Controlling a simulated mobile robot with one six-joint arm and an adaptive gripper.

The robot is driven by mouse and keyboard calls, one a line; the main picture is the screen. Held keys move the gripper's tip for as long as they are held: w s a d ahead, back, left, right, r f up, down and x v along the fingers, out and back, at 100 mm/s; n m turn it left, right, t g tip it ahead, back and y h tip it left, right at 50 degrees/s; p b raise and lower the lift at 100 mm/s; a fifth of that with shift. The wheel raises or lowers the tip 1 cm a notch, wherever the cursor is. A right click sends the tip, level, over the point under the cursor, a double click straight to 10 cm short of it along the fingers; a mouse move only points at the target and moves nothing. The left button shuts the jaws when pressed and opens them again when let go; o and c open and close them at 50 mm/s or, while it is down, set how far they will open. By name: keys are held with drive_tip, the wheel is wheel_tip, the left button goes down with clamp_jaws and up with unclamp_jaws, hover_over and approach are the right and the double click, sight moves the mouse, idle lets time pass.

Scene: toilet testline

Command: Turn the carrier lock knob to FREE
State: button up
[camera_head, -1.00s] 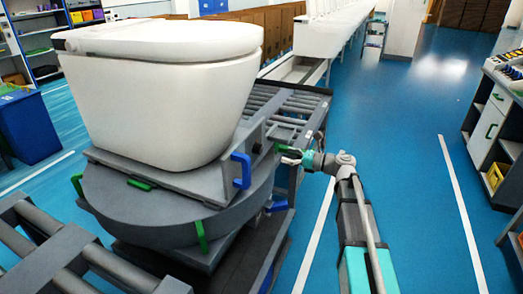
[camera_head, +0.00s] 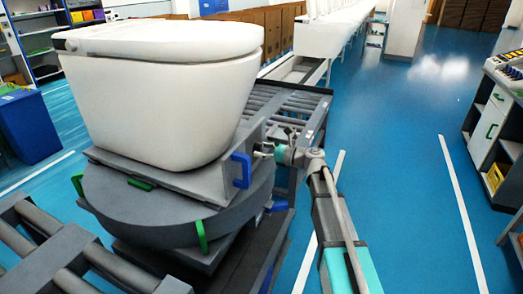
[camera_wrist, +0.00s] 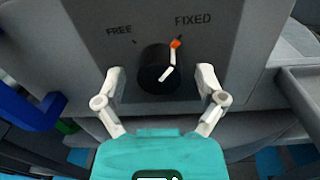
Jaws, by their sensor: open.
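The carrier lock knob (camera_wrist: 156,72) is a round black knob with a white pointer bar and an orange tip, in the wrist view. Its orange tip points up and right, toward the FIXED label (camera_wrist: 193,20). The FREE label (camera_wrist: 119,31) is at upper left. My gripper (camera_wrist: 160,98) is open, its pale fingers left and right of the knob's lower part, with gaps to both sides; I cannot tell the depth. In the head view my gripper (camera_head: 262,150) is at the side of the grey carrier (camera_head: 205,183), and the knob cannot be made out there.
A white toilet (camera_head: 155,100) sits on the carrier, on a round turntable (camera_head: 150,213). A blue handle (camera_head: 241,170) stands close to my gripper, and it shows at left in the wrist view (camera_wrist: 25,108). A roller conveyor (camera_head: 290,105) lies behind. Blue floor is free at right.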

drive_tip(key=c, duration=1.2)
drive_tip(key=shift+o, duration=0.2)
